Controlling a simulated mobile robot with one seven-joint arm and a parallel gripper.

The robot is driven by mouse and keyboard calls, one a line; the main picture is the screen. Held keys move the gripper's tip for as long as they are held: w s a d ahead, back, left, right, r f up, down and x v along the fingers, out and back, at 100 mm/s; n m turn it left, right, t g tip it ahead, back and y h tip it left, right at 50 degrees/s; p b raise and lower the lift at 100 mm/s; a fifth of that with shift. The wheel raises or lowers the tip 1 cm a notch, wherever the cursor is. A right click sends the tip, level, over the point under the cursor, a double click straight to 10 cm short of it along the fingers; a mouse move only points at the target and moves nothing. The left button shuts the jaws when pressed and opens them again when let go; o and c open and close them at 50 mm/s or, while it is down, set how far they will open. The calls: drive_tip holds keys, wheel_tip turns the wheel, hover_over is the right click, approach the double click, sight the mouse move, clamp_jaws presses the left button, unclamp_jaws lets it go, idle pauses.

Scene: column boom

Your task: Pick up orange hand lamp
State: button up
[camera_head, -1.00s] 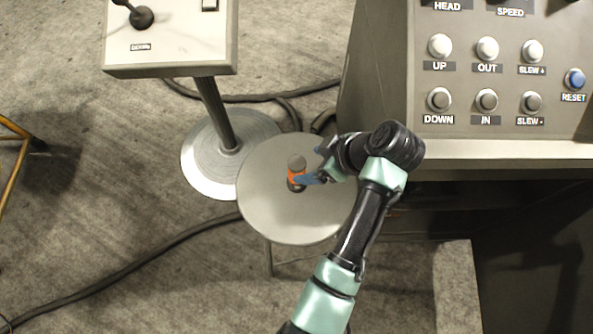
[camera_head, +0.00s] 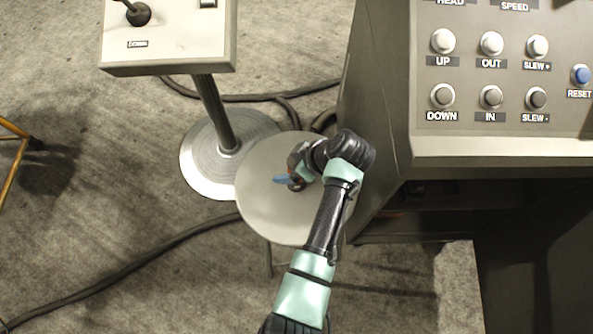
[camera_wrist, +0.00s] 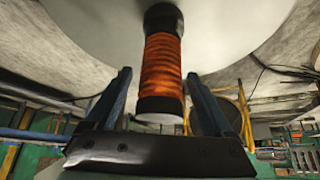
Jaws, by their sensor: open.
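The orange hand lamp (camera_wrist: 162,65) has a ribbed orange body with black ends and a pale end face. In the wrist view it lies between the two blue fingers of my gripper (camera_wrist: 159,76), with a gap on both sides.
A control pedestal with a joystick (camera_head: 138,14) stands left of the table. A large console with knobs and a blue reset button (camera_head: 581,75) stands at the right, close to my arm. Cables (camera_head: 165,247) run over the floor. The left part of the table top is clear.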

clamp_jaws()
drive_tip(key=shift+r, duration=0.1)
idle(0.4)
